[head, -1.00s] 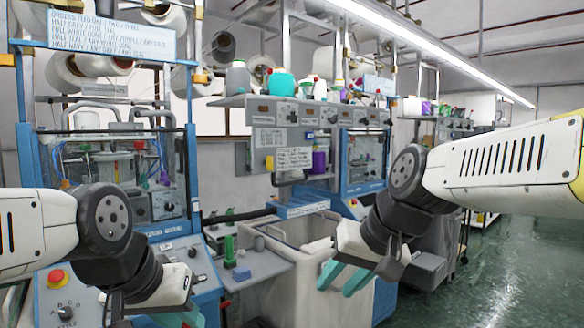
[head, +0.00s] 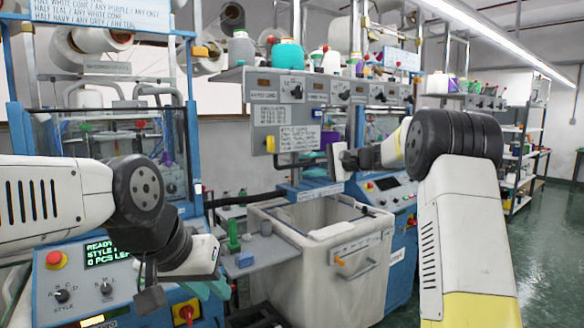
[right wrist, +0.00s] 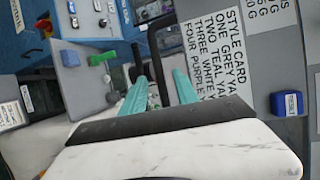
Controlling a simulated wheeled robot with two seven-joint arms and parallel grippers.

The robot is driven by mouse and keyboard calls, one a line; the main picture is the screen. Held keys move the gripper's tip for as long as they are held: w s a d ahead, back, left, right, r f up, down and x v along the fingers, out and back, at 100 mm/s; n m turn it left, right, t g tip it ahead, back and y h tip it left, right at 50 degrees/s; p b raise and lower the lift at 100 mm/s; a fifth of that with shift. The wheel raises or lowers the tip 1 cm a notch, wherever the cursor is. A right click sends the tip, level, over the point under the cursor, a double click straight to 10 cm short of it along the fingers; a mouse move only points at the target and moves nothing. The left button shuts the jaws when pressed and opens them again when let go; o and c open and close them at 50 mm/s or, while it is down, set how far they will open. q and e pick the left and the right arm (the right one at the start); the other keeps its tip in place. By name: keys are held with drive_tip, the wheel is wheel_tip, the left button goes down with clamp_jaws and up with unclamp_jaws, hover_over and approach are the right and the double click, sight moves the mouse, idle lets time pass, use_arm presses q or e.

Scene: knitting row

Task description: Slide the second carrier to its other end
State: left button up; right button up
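Small coloured parts, seemingly yarn carriers (head: 140,124), sit behind the clear front of the left blue knitting machine (head: 191,140). I cannot tell which one is the second carrier or where it stands on its rail. My left gripper (head: 210,289) has its teal fingers apart and empty, low in front of that machine, near its console.
A grey-white bin (head: 290,255) stands between the machines. A small grey shelf (head: 262,252) with green and blue parts is beside it. The style card (right wrist: 225,60) and a blue reset button (right wrist: 288,103) are near my right gripper. Open green floor (head: 540,240) lies at right.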

drive_tip(key=x, duration=0.7)
drive_tip(key=shift+w+a, duration=0.1)
drive_tip(key=shift+a, duration=0.15)
drive_tip(key=shift+f, duration=0.1)
clamp_jaws()
idle(1.0)
